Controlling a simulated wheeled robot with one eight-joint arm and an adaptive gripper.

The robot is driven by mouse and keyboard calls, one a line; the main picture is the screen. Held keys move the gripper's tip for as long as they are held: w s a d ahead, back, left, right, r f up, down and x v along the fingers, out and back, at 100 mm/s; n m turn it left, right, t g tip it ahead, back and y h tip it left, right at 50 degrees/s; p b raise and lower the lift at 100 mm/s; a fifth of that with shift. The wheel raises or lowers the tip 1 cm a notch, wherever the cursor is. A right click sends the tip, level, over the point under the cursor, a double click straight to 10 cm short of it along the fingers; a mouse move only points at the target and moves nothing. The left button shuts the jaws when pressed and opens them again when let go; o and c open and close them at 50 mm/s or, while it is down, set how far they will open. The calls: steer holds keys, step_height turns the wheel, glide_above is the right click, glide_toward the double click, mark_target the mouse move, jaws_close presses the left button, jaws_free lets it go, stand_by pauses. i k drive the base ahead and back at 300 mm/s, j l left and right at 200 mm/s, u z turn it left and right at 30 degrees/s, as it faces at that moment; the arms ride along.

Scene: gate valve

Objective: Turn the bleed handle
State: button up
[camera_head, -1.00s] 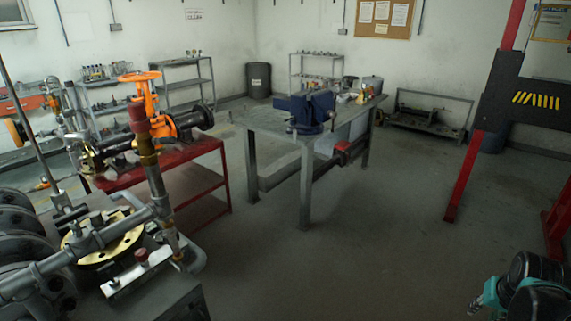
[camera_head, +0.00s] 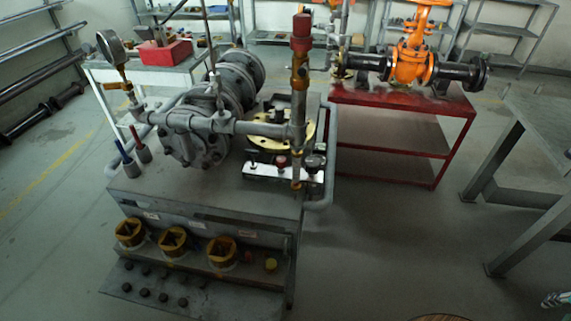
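A grey pipe assembly (camera_head: 215,125) with a flanged valve body stands on a grey bench (camera_head: 250,193). No part is clearly marked as the bleed handle. Candidates are two small levers at its left, one blue (camera_head: 123,153) and one red (camera_head: 137,140), and small red and black knobs (camera_head: 282,161) by the bright block at right. A tall brass pipe with a red cap (camera_head: 302,27) rises beside them. Only a small pale piece (camera_head: 557,300) shows at the lower right edge. It may be my gripper, far from the assembly; its fingers cannot be made out.
A pressure gauge (camera_head: 111,47) rises at the assembly's left. Several yellow fittings (camera_head: 172,241) sit on the bench's front shelf. A red table (camera_head: 395,102) with an orange valve (camera_head: 412,62) stands behind right. A grey table (camera_head: 540,122) is at right. Floor between is clear.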

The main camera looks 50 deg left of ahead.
mark_target(252, 152)
steer(key=u, duration=1.9)
steer(key=i+l, duration=0.2)
steer(key=l, duration=0.2)
steer(key=i+l, duration=0.2)
steer(key=l, duration=0.2)
steer(key=i+l, duration=0.2)
steer(key=l, duration=0.15)
steer(key=i+l, duration=0.2)
steer(key=l, duration=0.2)
steer(key=i+l, duration=0.2)
steer(key=l, duration=0.2)
